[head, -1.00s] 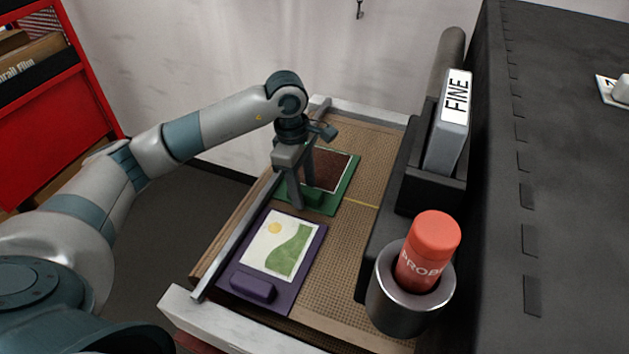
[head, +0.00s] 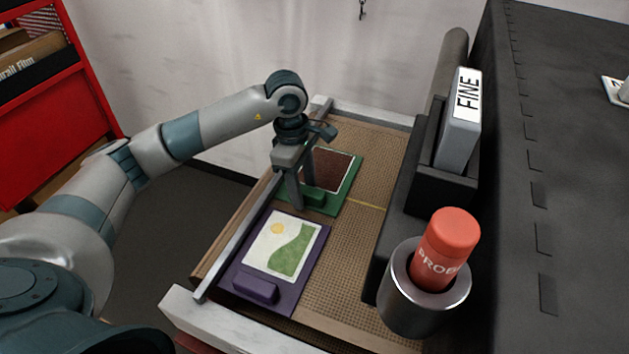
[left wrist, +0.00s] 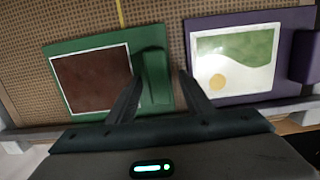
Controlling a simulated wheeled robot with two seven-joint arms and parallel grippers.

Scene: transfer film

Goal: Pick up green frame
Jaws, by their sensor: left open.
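The green frame (head: 349,184) lies flat on the perforated brown bed, with a dark brown panel inside a thin white border and a raised green handle (head: 315,197) at its near end. My left gripper (head: 304,198) points down at that handle, open, with one finger on each side of it. In the left wrist view the green frame (left wrist: 60,49) is at left and the handle (left wrist: 154,76) stands between the open fingers (left wrist: 157,62). I cannot tell whether the fingers touch it. My right gripper is not in view.
A purple frame (head: 311,262) with a landscape picture lies just nearer on the bed (head: 372,165). A metal rail (head: 235,245) runs along the bed's left side. At right stand a block marked FINE (head: 459,122) and a red cylinder (head: 446,245) in a metal cup (head: 407,300).

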